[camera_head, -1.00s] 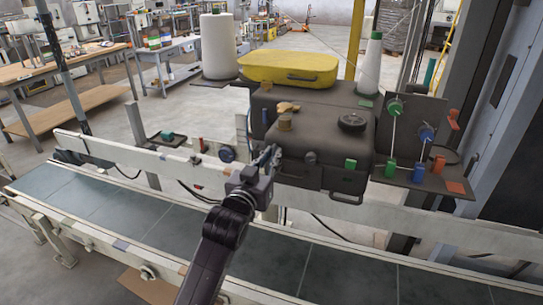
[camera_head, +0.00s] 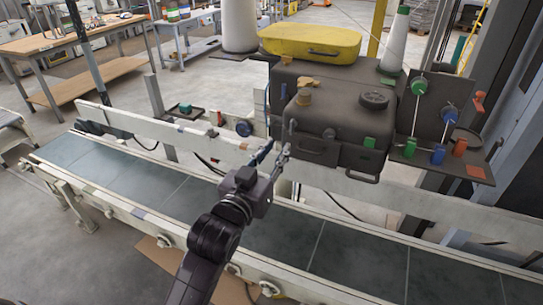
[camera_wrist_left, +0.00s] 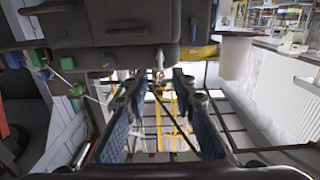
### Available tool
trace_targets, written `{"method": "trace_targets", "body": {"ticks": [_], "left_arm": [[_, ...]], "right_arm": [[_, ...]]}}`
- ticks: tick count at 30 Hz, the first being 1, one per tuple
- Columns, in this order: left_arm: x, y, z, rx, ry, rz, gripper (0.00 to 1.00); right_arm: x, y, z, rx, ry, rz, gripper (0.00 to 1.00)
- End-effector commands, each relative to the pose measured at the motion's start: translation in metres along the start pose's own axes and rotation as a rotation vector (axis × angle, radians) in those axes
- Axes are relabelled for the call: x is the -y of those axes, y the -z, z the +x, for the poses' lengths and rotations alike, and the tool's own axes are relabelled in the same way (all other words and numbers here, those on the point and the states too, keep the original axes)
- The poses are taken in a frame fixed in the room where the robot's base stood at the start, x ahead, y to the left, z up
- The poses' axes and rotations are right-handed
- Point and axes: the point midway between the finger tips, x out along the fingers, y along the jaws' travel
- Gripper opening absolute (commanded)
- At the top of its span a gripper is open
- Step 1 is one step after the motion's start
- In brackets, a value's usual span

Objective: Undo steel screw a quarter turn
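My left gripper (camera_head: 272,154) is open, at the lower left front of the dark sewing head (camera_head: 338,132). In the left wrist view its two blue-grey fingers (camera_wrist_left: 158,86) stand wide apart with nothing clamped between them. A small bright metal piece, which looks like the steel screw (camera_wrist_left: 160,62), shows just beyond and between the fingertips, under the dark housing (camera_wrist_left: 110,22). I cannot tell whether a finger touches it. In the head view the screw is not clearly distinguishable near the fingertips. My right gripper is not in view.
A conveyor (camera_head: 345,262) with a pale side rail (camera_head: 420,198) runs below the head. A dark panel (camera_head: 440,165) with green, blue and orange parts is at right. A yellow cover (camera_head: 312,42) and white thread cones (camera_head: 395,42) are behind. A wooden-topped bench (camera_head: 60,40) stands far left.

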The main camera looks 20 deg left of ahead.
Motion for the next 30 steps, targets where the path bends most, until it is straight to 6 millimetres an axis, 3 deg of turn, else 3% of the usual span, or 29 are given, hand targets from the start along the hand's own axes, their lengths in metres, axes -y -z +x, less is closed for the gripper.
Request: {"method": "trace_targets", "body": {"ticks": [7, 23, 26, 29, 30], "left_arm": [[0.000, -0.001, -0.021, 0.001, 0.000, 0.000, 0.24], [0.000, -0.004, -0.021, 0.007, 0.000, 0.000, 0.24], [-0.001, -0.028, -0.015, 0.048, -0.003, 0.004, 0.24], [-0.003, -0.082, -0.005, 0.136, -0.008, 0.012, 0.24], [-0.003, -0.110, -0.002, 0.181, -0.011, 0.017, 0.24]], "right_arm": [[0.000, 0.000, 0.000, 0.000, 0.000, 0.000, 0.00], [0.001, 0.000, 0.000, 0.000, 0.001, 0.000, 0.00], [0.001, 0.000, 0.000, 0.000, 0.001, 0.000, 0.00], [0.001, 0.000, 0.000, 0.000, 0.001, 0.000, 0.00], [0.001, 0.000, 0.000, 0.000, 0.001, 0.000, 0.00]]}}
